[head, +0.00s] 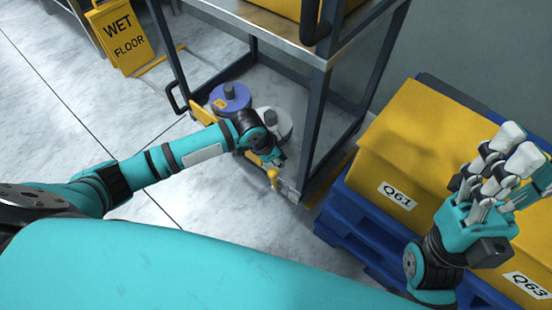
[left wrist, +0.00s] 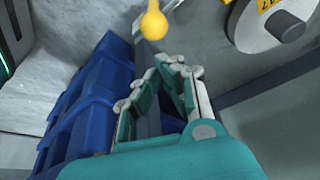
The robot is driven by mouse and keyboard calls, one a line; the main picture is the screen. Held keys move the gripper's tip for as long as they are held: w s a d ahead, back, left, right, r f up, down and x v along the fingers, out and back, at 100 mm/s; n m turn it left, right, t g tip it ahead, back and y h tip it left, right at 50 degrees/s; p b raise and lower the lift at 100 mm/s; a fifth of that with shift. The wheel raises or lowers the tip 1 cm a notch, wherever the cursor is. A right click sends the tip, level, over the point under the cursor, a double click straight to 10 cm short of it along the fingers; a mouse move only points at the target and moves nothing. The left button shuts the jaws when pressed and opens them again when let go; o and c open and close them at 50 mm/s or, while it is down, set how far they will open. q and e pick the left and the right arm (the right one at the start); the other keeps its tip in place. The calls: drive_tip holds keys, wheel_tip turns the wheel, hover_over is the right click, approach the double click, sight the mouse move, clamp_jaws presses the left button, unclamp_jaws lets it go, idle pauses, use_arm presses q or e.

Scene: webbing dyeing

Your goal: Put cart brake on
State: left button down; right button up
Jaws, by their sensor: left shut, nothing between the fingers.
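The cart (head: 308,150) is a dark metal frame with a grey upper shelf. A yellow rounded knob (head: 272,173), which looks like the brake handle, sits low at the cart's near corner. It also shows at the top of the left wrist view (left wrist: 154,24). My left gripper (head: 277,158) is close by the knob, shut and empty. In the left wrist view its fingertips (left wrist: 172,68) meet below the knob, with a visible gap between them. My right gripper (head: 514,146) is raised over the boxes at the right, away from the cart; its finger opening is unclear.
Purple (head: 230,97) and white (head: 272,122) spools sit low at the cart. A yellow bin (head: 285,8) stands on the upper shelf. Yellow boxes (head: 405,135) rest on a blue pallet (head: 350,215) to the right. A wet floor sign (head: 118,35) stands at the back left.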

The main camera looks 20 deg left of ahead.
use_arm(q)
drive_tip(key=b, duration=0.2)
hover_over(274, 182)
drive_tip(key=w+d, duration=0.2)
wheel_tip(274, 182, down, 5)
drive_tip(key=shift+w+d+f, duration=0.3)
drive_tip(key=shift+w, duration=0.05)
drive_tip(key=shift+s, duration=0.15)
